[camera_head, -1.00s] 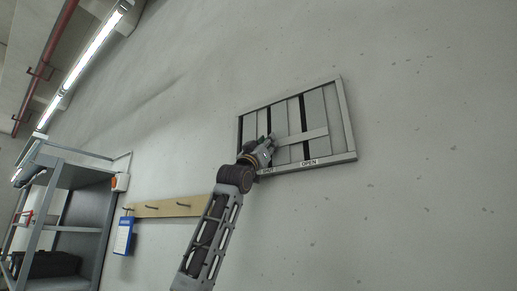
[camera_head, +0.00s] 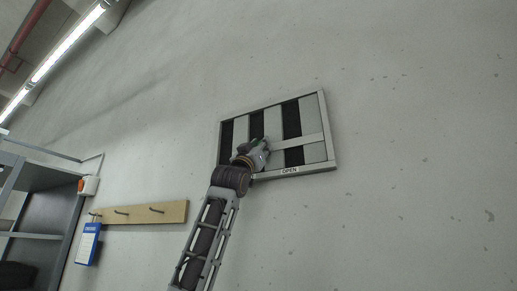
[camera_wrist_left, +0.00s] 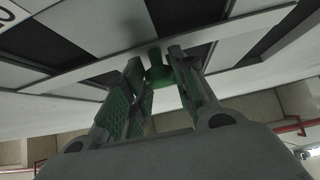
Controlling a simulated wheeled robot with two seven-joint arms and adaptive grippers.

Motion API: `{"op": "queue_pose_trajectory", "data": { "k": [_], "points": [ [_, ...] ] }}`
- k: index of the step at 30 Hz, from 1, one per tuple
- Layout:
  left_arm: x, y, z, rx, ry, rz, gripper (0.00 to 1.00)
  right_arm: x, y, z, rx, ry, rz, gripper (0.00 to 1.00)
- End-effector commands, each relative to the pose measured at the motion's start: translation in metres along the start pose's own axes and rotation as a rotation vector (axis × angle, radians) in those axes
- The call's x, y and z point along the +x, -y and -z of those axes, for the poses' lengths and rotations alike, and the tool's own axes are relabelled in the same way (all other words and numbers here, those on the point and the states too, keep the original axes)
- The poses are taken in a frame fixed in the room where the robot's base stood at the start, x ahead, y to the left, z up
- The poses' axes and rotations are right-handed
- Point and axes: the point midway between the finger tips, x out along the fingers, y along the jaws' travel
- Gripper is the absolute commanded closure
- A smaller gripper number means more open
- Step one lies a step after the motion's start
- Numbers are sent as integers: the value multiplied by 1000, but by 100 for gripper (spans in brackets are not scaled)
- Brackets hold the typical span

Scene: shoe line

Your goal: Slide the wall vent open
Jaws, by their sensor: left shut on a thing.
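The wall vent (camera_head: 329,133) is a grey metal frame with upright slats and wide dark gaps between them. A flat crossbar (camera_head: 302,143) runs over the slats, and it also shows in the left wrist view (camera_wrist_left: 95,69). A green knob (camera_wrist_left: 159,74) sits at the bar. My left gripper (camera_head: 260,145) is at the vent's lower middle, and its two fingers (camera_wrist_left: 158,62) are shut on the knob from both sides. An "OPEN" label (camera_head: 290,171) is on the lower frame edge. My arm hides part of the lower left frame. My right gripper is not in view.
A grey shelf unit (camera_head: 50,215) stands at the left edge. The wall around the vent is bare.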

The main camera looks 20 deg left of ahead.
Motion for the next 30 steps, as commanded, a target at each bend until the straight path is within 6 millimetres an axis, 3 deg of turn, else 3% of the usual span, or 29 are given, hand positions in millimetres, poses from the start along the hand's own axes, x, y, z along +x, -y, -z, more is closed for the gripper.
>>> {"op": "queue_pose_trajectory", "data": {
  "k": [1, 2, 6, 20, 30],
  "points": [
    [0, -3, -1, -1, 2, -4, 100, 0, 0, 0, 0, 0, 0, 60],
    [0, -3, -1, -1, 2, -4, 71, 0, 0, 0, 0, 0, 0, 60],
    [0, -2, -1, -1, 2, -3, 53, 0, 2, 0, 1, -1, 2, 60],
    [-2, 0, -1, 0, 2, -1, 51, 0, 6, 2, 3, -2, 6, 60],
    [-16, 0, -2, -1, 1, -1, 51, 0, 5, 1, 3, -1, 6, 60]
  ]
}}
